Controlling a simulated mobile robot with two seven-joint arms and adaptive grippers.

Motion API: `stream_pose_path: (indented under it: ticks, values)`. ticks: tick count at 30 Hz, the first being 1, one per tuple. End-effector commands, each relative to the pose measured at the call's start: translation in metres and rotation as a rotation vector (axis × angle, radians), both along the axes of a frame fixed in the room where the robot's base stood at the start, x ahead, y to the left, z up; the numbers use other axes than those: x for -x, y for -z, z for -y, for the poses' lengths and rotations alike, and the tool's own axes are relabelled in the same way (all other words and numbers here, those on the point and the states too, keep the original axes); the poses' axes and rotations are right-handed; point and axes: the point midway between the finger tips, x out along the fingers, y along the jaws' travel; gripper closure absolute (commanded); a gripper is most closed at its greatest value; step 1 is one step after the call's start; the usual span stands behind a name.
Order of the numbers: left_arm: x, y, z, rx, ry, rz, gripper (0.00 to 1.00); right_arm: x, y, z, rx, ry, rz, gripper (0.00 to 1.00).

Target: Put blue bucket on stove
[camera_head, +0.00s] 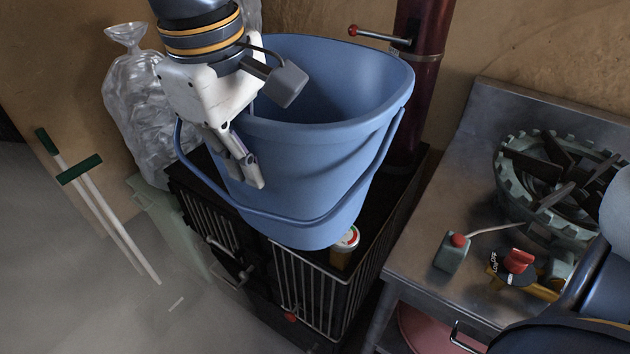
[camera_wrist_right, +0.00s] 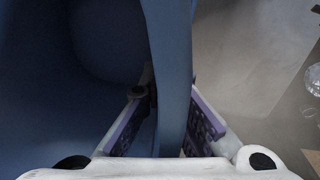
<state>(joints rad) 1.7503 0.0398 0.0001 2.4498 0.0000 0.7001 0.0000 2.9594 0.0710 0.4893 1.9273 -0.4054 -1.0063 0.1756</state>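The blue bucket (camera_head: 300,165), with a blue bail handle, is upright over the front of a black barred stove (camera_head: 325,295) with a dark red flue pipe (camera_head: 425,75). I cannot tell whether its base rests on the stove top or hangs above it. My right gripper (camera_head: 250,170) comes from above at the bucket's near left rim. In the right wrist view the bucket's wall (camera_wrist_right: 174,60) runs between the two fingers (camera_wrist_right: 170,115), which close in on it from both sides. My left gripper is not in view.
A metal counter (camera_head: 425,265) with a round burner (camera_head: 555,180), a red knob (camera_head: 518,262) and a small green box (camera_head: 453,252) stands at the right. A small can (camera_head: 345,245) is beside the bucket's base. A clear plastic bag (camera_head: 145,110) and green-ended poles (camera_head: 95,205) are at the left.

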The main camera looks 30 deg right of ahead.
Motion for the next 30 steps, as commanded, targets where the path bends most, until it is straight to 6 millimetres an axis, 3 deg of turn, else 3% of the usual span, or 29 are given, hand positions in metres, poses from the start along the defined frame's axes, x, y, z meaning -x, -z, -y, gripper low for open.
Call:
stream_pose_path:
  ticks: [20, 30]
  values:
    - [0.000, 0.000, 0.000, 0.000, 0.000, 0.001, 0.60, -0.024, 0.017, 0.032, 0.007, -0.001, -0.002, 1.00]
    - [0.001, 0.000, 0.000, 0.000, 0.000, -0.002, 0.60, -0.058, 0.041, 0.071, 0.002, 0.000, 0.001, 1.00]
